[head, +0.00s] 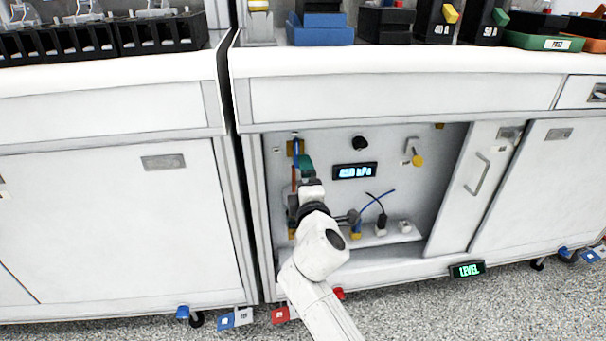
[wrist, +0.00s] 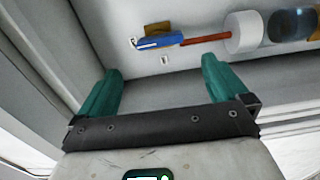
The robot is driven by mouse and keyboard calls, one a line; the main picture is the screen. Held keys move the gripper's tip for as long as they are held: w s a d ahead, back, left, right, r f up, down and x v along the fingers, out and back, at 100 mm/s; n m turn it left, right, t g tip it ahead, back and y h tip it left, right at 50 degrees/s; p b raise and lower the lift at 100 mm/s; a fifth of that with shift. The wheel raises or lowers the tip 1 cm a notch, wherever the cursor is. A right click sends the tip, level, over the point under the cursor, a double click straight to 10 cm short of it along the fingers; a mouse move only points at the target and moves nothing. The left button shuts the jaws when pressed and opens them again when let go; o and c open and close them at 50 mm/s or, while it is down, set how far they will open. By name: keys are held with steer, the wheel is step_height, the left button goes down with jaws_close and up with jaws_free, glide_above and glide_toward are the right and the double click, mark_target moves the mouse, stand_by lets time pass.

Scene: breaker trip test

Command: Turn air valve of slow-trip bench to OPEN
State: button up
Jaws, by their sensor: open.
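The air valve shows in the wrist view as a blue lever handle (wrist: 160,41) on a brass body (wrist: 157,27), joined to a copper-coloured pipe (wrist: 205,37). The lever lies roughly in line with the pipe. In the head view the blue lever (head: 296,150) shows at the upper left of the open bay, partly hidden by my gripper (head: 306,160). In the wrist view my gripper (wrist: 159,63) is open, with its two green fingers apart and nothing between them. The lever appears beyond the fingertips, not between them. I cannot read any OPEN marking.
A lit kPa display (head: 355,171), a black knob (head: 360,143) and a yellow-tipped switch (head: 415,155) are on the bay's back panel. Cables and small fittings sit on a low shelf (head: 395,236). The bay's left wall (head: 257,200) is close to my arm. A LEVEL display (head: 467,270) hangs low.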

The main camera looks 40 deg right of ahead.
stand_by(0.5)
steer(key=s+a+f+m+g+y, duration=0.35)
steer(key=s+f+m+g, duration=0.4)
steer(key=s+f, duration=0.9)
steer(key=s+a+f+m+g+y, duration=0.25)
steer(key=s+a+f, duration=0.2)
steer(key=s, duration=0.55)
steer(key=s+a+f+m+g+y, duration=0.1)
steer(key=s+a+f+g+y, duration=0.4)
steer(key=s, duration=0.5)
step_height(320, 180, up, 36)
steer(key=a+t+h+p, duration=0.1)
steer(key=p, duration=3.3)
steer(key=shift+w, duration=0.3)
